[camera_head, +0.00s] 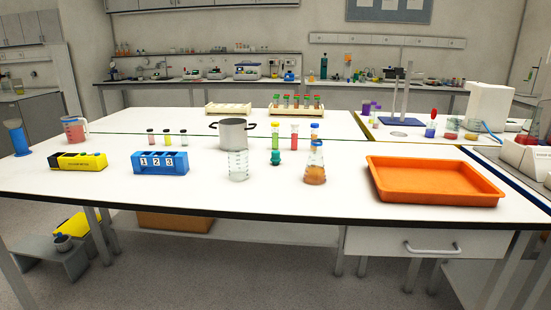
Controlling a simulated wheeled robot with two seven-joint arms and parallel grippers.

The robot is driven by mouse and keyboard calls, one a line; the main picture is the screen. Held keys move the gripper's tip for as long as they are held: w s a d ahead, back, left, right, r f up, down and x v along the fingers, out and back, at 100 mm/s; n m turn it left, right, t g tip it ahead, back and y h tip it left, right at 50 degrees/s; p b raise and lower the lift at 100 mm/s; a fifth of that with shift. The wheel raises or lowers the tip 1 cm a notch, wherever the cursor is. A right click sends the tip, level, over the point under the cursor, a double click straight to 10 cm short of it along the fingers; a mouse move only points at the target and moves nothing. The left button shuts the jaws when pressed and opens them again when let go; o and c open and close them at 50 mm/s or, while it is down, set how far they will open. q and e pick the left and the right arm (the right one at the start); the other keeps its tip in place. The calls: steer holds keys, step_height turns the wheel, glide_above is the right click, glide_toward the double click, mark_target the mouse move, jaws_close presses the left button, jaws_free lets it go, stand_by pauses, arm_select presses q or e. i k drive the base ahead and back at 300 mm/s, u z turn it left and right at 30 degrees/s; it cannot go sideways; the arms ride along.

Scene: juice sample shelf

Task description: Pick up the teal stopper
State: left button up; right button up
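A small teal piece (275,158), which looks like the teal stopper, is on the white bench near its middle. It is right in front of a slim green vial (275,138) and overlaps it in the picture, so I cannot tell whether they touch. A clear glass beaker (238,167) stands to its left and a conical flask with orange liquid (315,172) to its right. Neither of my grippers shows in the head view.
A grey pot (232,133) stands behind the beaker. An orange tray (432,187) takes up the bench's right side. A blue numbered rack (160,163) and a yellow-and-black box (79,162) are at the left. The bench's front strip (260,193) is clear.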

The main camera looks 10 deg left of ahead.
mark_target(276, 160)
steer(key=z, duration=1.9)
steer(key=i, duration=1.3)
steer(key=u, duration=2.65)
